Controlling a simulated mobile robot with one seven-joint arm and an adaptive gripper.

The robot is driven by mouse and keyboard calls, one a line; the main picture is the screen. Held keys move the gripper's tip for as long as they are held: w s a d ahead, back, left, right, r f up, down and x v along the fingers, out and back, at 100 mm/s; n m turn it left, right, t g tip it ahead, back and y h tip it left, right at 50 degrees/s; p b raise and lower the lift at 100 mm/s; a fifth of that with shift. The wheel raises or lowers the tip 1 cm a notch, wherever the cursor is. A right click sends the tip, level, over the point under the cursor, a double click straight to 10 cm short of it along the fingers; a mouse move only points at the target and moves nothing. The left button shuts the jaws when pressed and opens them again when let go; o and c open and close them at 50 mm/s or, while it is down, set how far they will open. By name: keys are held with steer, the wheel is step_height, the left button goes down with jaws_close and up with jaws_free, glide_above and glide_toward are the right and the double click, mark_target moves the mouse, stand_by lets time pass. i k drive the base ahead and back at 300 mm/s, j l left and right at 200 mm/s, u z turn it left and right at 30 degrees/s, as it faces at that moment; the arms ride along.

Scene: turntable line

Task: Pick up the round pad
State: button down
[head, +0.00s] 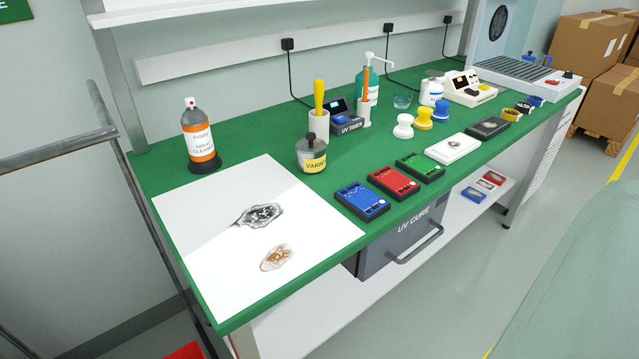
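No single thing is plainly the round pad. Three round, waisted, knob-topped pieces stand in a row on the green bench top (330,205), right of its middle: a white one (403,126), a yellow one (424,118) and a blue one (440,109). They stand upright. I cannot tell from this view which of them, if any, is the round pad. My gripper is not in view.
Nearby stand a glass (402,99), a pump bottle (368,84) and a white jar (431,92). In front lie blue (361,201), red (393,183) and green (420,167) boards. A white sheet (190,225) covers the left end. A drawer handle (418,246) juts out below.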

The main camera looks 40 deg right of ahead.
mark_target(403, 130)
steer(key=z, duration=1.6)
steer(key=l, duration=0.1)
